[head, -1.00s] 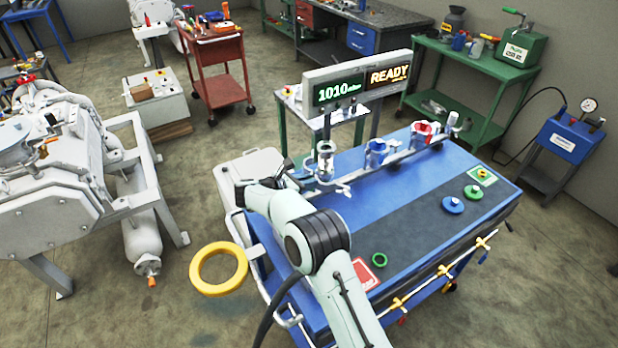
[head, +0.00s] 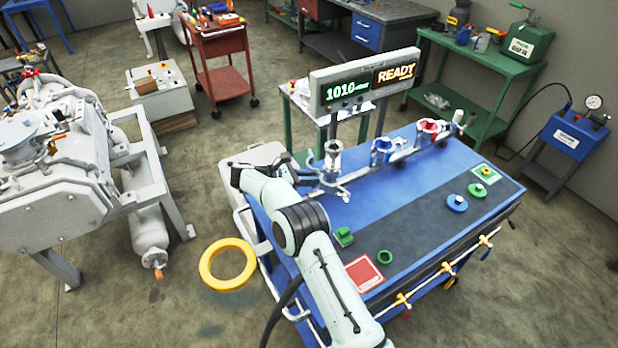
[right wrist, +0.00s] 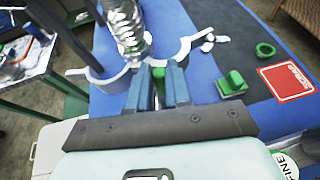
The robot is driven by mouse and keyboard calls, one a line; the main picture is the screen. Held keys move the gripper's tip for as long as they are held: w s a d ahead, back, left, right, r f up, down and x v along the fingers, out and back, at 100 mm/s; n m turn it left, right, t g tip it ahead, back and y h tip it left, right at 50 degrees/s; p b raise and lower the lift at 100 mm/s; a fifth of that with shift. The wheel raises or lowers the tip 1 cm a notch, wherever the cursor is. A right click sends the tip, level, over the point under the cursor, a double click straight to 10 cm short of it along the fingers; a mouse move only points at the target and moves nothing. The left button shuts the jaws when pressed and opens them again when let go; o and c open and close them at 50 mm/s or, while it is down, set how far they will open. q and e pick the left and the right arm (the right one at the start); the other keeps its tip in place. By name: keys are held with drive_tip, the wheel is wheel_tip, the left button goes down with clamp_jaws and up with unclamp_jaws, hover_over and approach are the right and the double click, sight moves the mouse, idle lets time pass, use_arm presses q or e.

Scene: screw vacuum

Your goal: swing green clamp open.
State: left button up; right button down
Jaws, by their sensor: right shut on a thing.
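The green clamp shows in the right wrist view as pale curved jaws (right wrist: 192,46) spread to either side of a ribbed metal tube (right wrist: 125,30), with a green part (right wrist: 157,66) at the fingertips. The jaws look parted and stand off the tube. My right gripper (right wrist: 157,80) is shut on the green part. In the head view the clamp (head: 337,187) sits by the leftmost metal port (head: 333,158) of the blue bench (head: 420,170). My right gripper (head: 300,172) is just left of that port, its fingertips hard to make out. My left gripper is not in view.
A green block (head: 344,236), a green ring (head: 385,257) and a red card (head: 364,274) lie on the bench's near left. Blue (head: 381,150) and red (head: 428,130) clamps stand farther along. A display (head: 365,80) reads 1010 and READY. A yellow ring (head: 228,264) appears left of the bench.

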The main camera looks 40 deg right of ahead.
drive_tip(key=c, duration=1.1)
unclamp_jaws()
drive_tip(key=shift+o, duration=0.2)
drive_tip(key=v, duration=1.3)
drive_tip(key=shift+a, duration=0.25)
drive_tip(key=shift+w+r, duration=0.1)
